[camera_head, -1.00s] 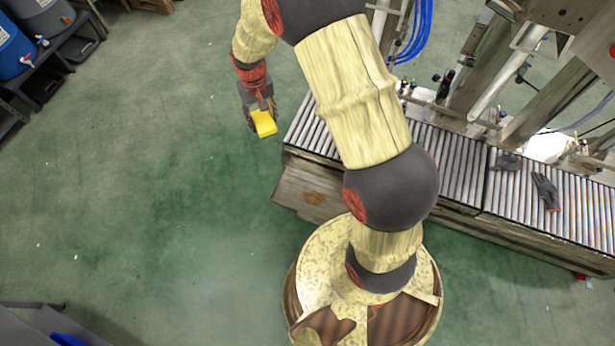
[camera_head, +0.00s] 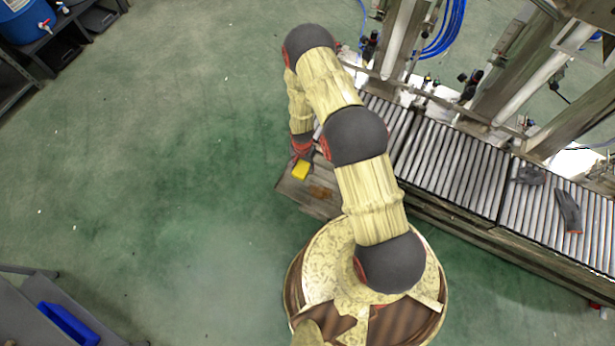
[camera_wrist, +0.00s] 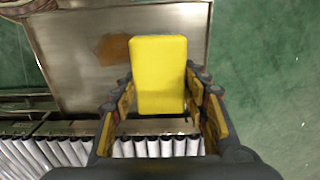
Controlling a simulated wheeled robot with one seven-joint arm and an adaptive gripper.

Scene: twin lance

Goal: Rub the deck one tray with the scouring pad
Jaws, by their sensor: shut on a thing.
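The yellow scouring pad (camera_head: 301,171) is held in my gripper (camera_head: 302,160), and it also shows in the wrist view (camera_wrist: 158,75). My gripper's fingers stand on both sides of the pad in the wrist view. The metal tray (camera_head: 297,190) lies at the near left end of the roller conveyor. It bears a brown stain (camera_head: 321,192), which also shows in the wrist view (camera_wrist: 113,48), left of the pad. The pad appears over the tray's left part; I cannot tell whether it touches the surface.
A blue bin (camera_head: 68,324) is at lower left and a blue barrel (camera_head: 25,18) at upper left. The green floor between is clear.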

